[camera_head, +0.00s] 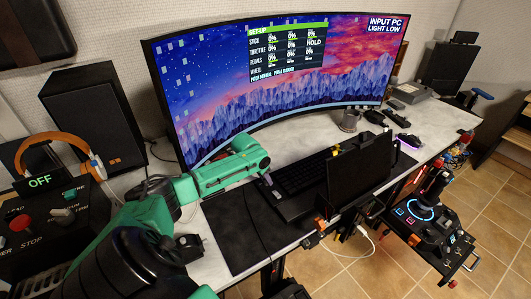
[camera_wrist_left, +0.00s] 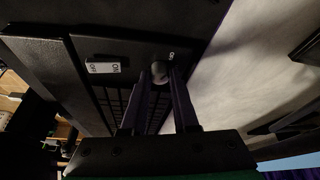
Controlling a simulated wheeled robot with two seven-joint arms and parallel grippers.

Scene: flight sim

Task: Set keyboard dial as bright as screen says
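The wide curved screen (camera_head: 270,85) reads "INPUT PC LIGHT LOW" at its top right. The black keyboard (camera_head: 300,178) lies on the desk below it. My left gripper (camera_head: 266,181) is at the keyboard's left end. In the left wrist view, the round grey dial (camera_wrist_left: 160,72) sits between the fingertips of my left gripper (camera_wrist_left: 161,76), one on each side; contact is unclear. The mark by the dial is too small to read. An ON/OFF switch (camera_wrist_left: 105,68) is beside it. My right gripper cannot be made out clearly in the head view.
A dark upright panel (camera_head: 358,168) stands by the keyboard's right end. A mug (camera_head: 350,120) and a mouse (camera_head: 407,140) are on the desk. A button box (camera_head: 45,240) showing OFF is at left, with orange headphones (camera_head: 60,137). A joystick stand (camera_head: 430,215) is at right.

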